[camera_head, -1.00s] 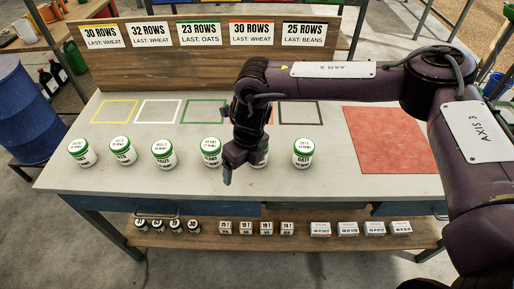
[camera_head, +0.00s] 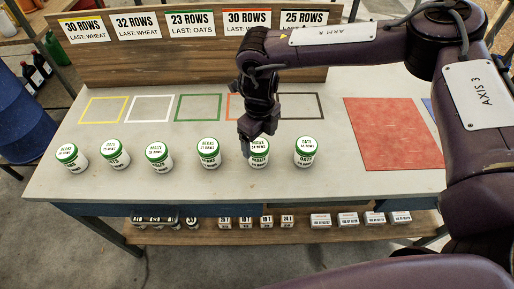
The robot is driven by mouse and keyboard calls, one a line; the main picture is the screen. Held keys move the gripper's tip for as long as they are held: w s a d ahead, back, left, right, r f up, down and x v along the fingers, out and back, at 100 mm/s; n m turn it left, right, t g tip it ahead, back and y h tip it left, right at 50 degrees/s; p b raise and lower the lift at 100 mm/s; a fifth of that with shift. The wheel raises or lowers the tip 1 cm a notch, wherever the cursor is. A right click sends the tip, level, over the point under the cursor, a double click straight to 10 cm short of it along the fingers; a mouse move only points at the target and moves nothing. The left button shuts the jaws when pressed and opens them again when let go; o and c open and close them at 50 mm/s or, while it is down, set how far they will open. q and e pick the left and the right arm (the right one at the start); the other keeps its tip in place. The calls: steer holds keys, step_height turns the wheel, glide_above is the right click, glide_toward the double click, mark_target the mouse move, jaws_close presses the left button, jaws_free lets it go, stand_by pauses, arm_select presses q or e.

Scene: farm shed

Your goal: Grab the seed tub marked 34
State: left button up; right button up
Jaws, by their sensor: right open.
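Several white seed tubs with green-rimmed lids stand upright in a row on the bench. They include an outer left tub (camera_head: 72,158), a tub left of my gripper (camera_head: 208,154), a tub by my gripper (camera_head: 259,159) and an outer right tub (camera_head: 305,153). Their labels show crop words such as MAIZE and OATS; the small numbers are too blurred for me to pick out 34. My right gripper (camera_head: 256,144) is open and empty, pointing down at the top left of the tub by it, hiding part of that lid. I cannot tell whether they touch. My left gripper is out of view.
A backboard carries row signs (camera_head: 191,24). Coloured outline squares (camera_head: 198,95) lie behind the tubs and a red mat (camera_head: 393,135) lies at the right. A lower shelf (camera_head: 180,236) holds small jars and boxes. A blue barrel (camera_head: 22,120) stands left.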

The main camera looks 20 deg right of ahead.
mark_target(258, 145)
steer(key=shift+s+f+p, duration=0.15)
steer(key=shift+f+p, duration=0.45)
steer(key=shift+f, duration=0.25)
steer(key=f, duration=0.2)
steer(key=f+p, duration=0.1)
steer(key=shift+w+a+f, duration=0.1)
steer(key=shift+w+f, duration=0.25)
steer(key=shift+w, duration=0.05)
steer(key=shift+f, duration=0.15)
steer(key=c, duration=0.9)
steer(key=shift+c, duration=1.2)
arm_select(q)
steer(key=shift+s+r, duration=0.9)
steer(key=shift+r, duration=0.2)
